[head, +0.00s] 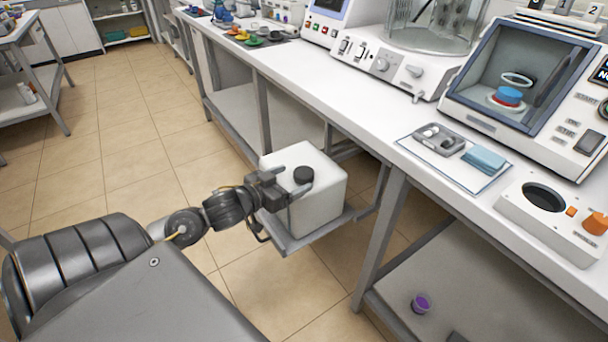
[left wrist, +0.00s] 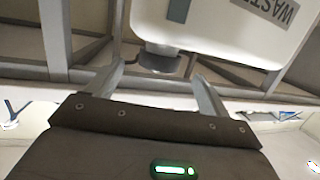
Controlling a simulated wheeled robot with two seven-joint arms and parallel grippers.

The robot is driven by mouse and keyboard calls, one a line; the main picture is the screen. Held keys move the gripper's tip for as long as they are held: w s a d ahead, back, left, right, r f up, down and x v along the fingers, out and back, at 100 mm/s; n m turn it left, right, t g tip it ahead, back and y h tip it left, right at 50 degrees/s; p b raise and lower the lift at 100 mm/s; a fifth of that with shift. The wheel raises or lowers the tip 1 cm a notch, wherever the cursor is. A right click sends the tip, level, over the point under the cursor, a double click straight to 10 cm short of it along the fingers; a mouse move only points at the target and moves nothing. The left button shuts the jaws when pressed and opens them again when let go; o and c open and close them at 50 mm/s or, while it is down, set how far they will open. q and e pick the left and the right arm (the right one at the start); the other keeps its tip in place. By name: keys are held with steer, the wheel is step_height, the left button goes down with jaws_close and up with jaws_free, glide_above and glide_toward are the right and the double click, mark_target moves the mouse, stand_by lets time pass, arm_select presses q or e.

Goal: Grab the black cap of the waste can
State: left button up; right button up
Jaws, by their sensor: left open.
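The waste can (head: 318,205) is a white box-shaped container standing on a low grey shelf beside the bench. Its black cap (head: 303,174) is on its top. In the left wrist view the can (left wrist: 215,28) shows with part of its "WASTE" label, and the dark cap (left wrist: 160,60) shows between the finger tips. My left gripper (head: 284,181) is open, just left of the cap, with its fingers pointing toward it. In the left wrist view the gripper (left wrist: 157,75) has its fingers spread on both sides of the cap. My right gripper is not in view.
The white bench (head: 375,125) runs along the right with a glass-fronted machine (head: 520,75), a grey tray (head: 438,139), a blue cloth (head: 484,159) and a device with an orange knob (head: 595,223). A purple cup (head: 421,303) is on the lower shelf. The tiled floor at left is clear.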

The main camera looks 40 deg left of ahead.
mark_target(296, 177)
arm_select(q)
steer(key=shift+w, duration=0.45)
steer(key=x, duration=0.3)
steer(key=shift+w+d+f+b, duration=0.1)
steer(key=shift+w+b, duration=0.15)
steer(key=shift+b, duration=0.15)
steer(key=shift+w+f, duration=0.1)
steer(key=shift+w, duration=0.3)
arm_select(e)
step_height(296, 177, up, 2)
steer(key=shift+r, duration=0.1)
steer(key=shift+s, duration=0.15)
arm_select(q)
steer(key=shift+c, duration=0.7)
steer(key=c, duration=0.9)
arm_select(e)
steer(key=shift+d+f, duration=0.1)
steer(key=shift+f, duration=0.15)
